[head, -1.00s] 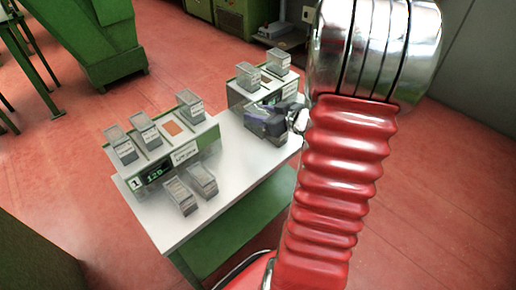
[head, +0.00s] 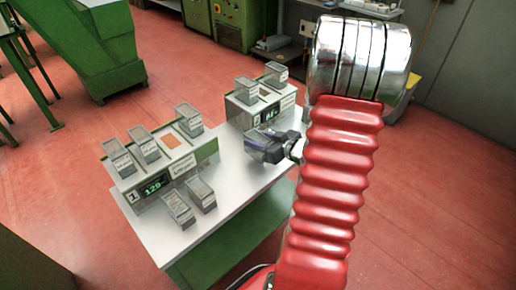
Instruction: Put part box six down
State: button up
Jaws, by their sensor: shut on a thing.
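My gripper (head: 280,143) is shut on a grey part box (head: 260,153), held at the right part of the white table (head: 232,190), in front of the right-hand unit (head: 270,111). The box is partly hidden by the dark jaws, and I cannot read its label or tell whether it touches the table. Two similar boxes, a left one (head: 178,209) and a right one (head: 201,194), stand on the table before the left-hand unit (head: 165,178). More boxes (head: 145,145) stand on top of both units.
The left-hand unit has a bare orange patch (head: 171,140) between its boxes and a lit display (head: 155,187). The table is clear between the two front boxes and my gripper. A green machine (head: 95,50) and a green cabinet (head: 238,25) stand behind on the red floor.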

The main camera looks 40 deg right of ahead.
jog(key=shift+f, duration=2.05)
jog(key=o, duration=1.2)
jog(key=shift+f, duration=0.1)
jog(key=shift+c, duration=0.2)
jog(key=shift+s, duration=0.15)
jog(key=v, duration=1.1)
jog(key=shift+s+r, duration=0.3)
jog(key=shift+r, duration=0.05)
